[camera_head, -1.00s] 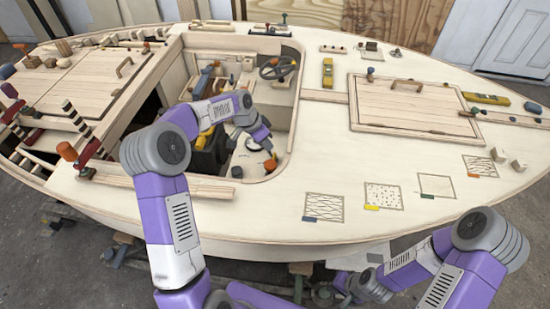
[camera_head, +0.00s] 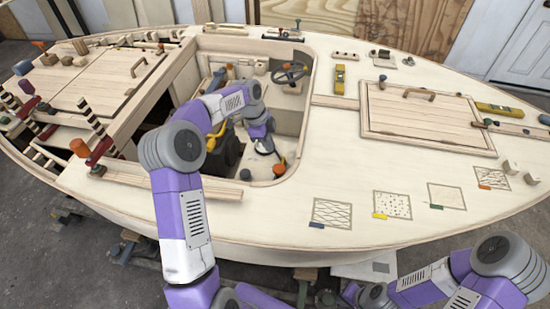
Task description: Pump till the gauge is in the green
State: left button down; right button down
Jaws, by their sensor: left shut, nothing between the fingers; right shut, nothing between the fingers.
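My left gripper (camera_head: 266,148) is shut and empty, pointing down inside the open cockpit. It covers the spot where a pale round dial, possibly the gauge, showed; its needle and colours cannot be read. An orange knob (camera_head: 279,169) stands just in front and to the right of the gripper, seemingly apart from it. Whether it belongs to the pump I cannot tell. My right gripper (camera_head: 352,292) is low at the bottom edge, outside the hull, small and partly cut off, and it is shut with nothing in it.
A steering wheel (camera_head: 290,72) is at the back right of the cockpit. A yellow item (camera_head: 217,136) and dark gear lie left of my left gripper. The cockpit rim (camera_head: 297,150) encloses it. Clamps (camera_head: 95,150) stand on the left deck; a hatch (camera_head: 420,125) is at right.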

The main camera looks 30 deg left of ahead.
aim_at(275, 169)
pick_arm(q)
jog(key=b+x, duration=0.3)
jog(key=x, duration=0.6)
jog(key=shift+d+f, duration=0.25)
jog(key=shift+f, duration=0.1)
jog(key=shift+f, duration=0.1)
notch_tip(275, 169, down, 4)
jog(key=shift+f+b, duration=0.1)
jog(key=shift+b, duration=0.65)
jog(key=shift+s, duration=0.1)
jog(key=p+v, duration=0.7)
jog(key=v, duration=0.3)
jog(key=shift+r, duration=0.3)
jog(key=shift+a+p, duration=0.1)
jog(key=shift+p, duration=0.2)
